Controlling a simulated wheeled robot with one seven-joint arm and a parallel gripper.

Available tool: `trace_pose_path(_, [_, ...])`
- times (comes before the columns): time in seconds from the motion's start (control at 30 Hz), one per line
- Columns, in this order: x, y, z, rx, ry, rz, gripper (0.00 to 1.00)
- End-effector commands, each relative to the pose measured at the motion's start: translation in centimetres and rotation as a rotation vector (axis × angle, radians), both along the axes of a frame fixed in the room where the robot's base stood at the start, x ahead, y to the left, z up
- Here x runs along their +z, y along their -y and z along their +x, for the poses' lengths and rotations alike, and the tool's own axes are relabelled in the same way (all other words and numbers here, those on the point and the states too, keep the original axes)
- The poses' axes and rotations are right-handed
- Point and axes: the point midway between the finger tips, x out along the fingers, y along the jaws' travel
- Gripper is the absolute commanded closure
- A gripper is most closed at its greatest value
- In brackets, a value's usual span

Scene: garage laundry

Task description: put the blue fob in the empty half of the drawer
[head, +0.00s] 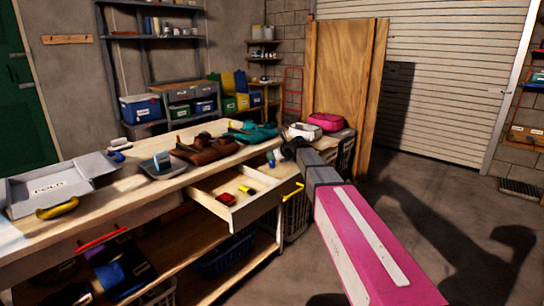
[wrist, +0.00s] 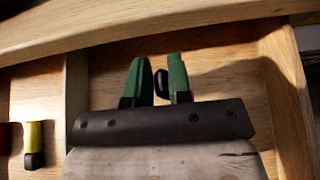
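The open drawer (head: 264,207) sticks out from the workbench. Its divider (wrist: 75,95) separates a half holding a red item (head: 226,198) and a yellow-and-black item (head: 246,190) from an empty half (wrist: 225,75). My gripper (wrist: 160,85) is over the empty half in the wrist view, its green fingers close on either side of a small dark fob (wrist: 161,83). The fob looks blue in the head view (head: 271,163), below the gripper and above the drawer. Its lower part and its exact height above the drawer floor cannot be told.
The bench top holds a grey tray (head: 35,194), a yellow-handled tool (head: 57,208), brown gloves (head: 205,150) and teal gloves (head: 252,132). A pink item (head: 326,121) lies at the far end. A wooden panel (head: 340,75) stands behind. The floor (head: 450,210) at right is clear.

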Motion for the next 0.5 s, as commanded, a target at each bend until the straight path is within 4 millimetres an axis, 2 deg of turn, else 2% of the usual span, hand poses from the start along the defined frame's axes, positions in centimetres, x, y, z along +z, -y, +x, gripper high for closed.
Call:
trace_pose_path(0.03, [0.02,0.00,0.00,0.000,0.000,0.000,0.64])
trace_pose_path(0.07, [0.02,0.00,0.00,0.000,0.000,0.000,0.58])
trace_pose_path(0.4, [0.30,0.00,0.00,0.000,0.000,0.000,0.58])
trace_pose_path(0.5, [0.74,0.70,-0.62,-0.001,0.000,0.001,0.58])
